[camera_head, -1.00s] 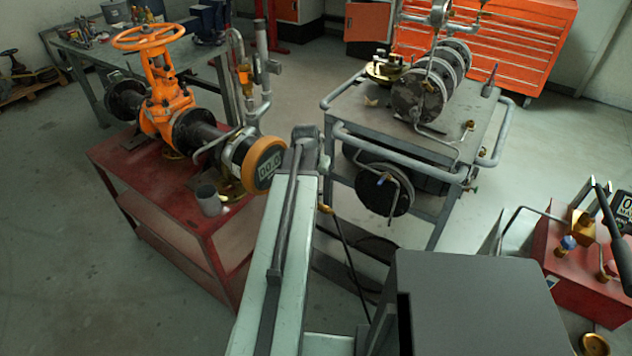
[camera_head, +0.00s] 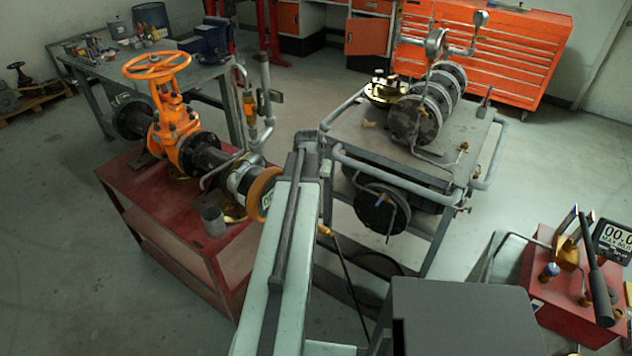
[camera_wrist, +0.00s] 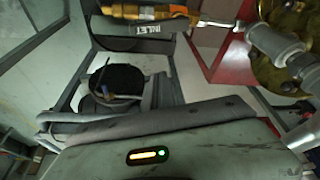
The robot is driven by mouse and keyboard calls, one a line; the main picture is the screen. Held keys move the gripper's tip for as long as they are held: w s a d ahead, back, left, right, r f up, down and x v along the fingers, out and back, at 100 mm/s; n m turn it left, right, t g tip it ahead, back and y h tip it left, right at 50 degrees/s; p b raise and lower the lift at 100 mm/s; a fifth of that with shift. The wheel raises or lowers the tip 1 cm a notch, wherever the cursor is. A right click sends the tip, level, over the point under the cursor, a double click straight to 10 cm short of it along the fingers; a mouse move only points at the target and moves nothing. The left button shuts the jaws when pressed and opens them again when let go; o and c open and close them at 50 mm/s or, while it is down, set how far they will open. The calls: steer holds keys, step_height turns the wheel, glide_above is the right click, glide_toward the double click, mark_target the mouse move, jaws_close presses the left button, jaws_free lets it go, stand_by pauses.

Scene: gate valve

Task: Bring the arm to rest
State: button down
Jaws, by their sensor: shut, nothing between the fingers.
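My arm (camera_head: 290,250) shows in the head view as a pale green link rising from the bottom, with its grey joint (camera_head: 306,145) at the far end. It stands between the red bench and the grey cart. In the wrist view, a pale surface with a small lit indicator (camera_wrist: 148,155) fills the bottom.
The red bench (camera_head: 135,205) with the valve is left. The grey cart (camera_head: 425,225) with flanged pipe is right of the arm. A red unit (camera_head: 565,305) stands far right.

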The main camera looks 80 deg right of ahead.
steer(key=shift+v, duration=0.8)
steer(key=shift+w, duration=0.1)
